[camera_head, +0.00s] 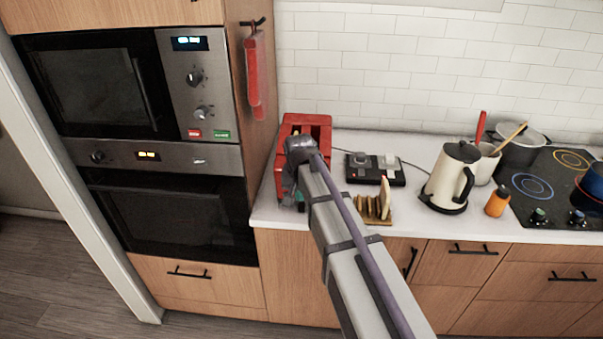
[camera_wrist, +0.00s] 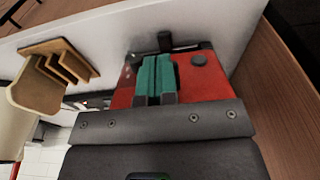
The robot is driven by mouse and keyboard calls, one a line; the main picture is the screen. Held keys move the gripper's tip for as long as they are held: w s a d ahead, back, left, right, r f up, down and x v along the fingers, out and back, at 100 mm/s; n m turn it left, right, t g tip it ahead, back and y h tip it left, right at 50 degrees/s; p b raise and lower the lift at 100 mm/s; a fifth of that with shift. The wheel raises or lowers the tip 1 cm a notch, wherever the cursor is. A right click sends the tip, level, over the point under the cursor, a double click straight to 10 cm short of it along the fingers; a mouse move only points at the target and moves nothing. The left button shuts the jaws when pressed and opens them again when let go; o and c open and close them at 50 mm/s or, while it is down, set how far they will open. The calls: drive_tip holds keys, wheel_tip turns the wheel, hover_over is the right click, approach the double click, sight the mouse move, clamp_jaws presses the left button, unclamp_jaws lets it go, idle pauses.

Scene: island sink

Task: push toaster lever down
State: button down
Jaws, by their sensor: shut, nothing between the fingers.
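The red toaster (camera_head: 310,121) stands at the left end of the counter, partly hidden behind my arm. In the wrist view its red face (camera_wrist: 208,80) fills the middle, with a round dark dial (camera_wrist: 198,59) on it. A black tab (camera_wrist: 165,40), which looks like the lever, sticks out just past my fingertips. My gripper (camera_wrist: 157,68) is shut and empty, its two teal fingers side by side in front of the toaster face. Its teal tip (camera_head: 300,200) barely shows in the head view. I cannot tell whether the fingers touch the lever.
A wooden toast rack (camera_head: 376,212) with bread stands right of my arm; the rack also shows in the wrist view (camera_wrist: 58,63). A cream kettle (camera_head: 453,178) stands further right. The tall oven cabinet (camera_head: 262,100) borders the toaster's left.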

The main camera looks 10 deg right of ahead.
drive_tip(key=shift+s+d+f, duration=0.15)
drive_tip(key=shift+s+f, duration=0.05)
drive_tip(key=shift+f, duration=0.25)
wheel_tip(320, 180, up, 9)
drive_tip(key=p, duration=1)
drive_tip(key=shift+s+a, duration=0.25)
drive_tip(key=shift+s, duration=0.1)
drive_tip(key=shift+f, duration=0.1)
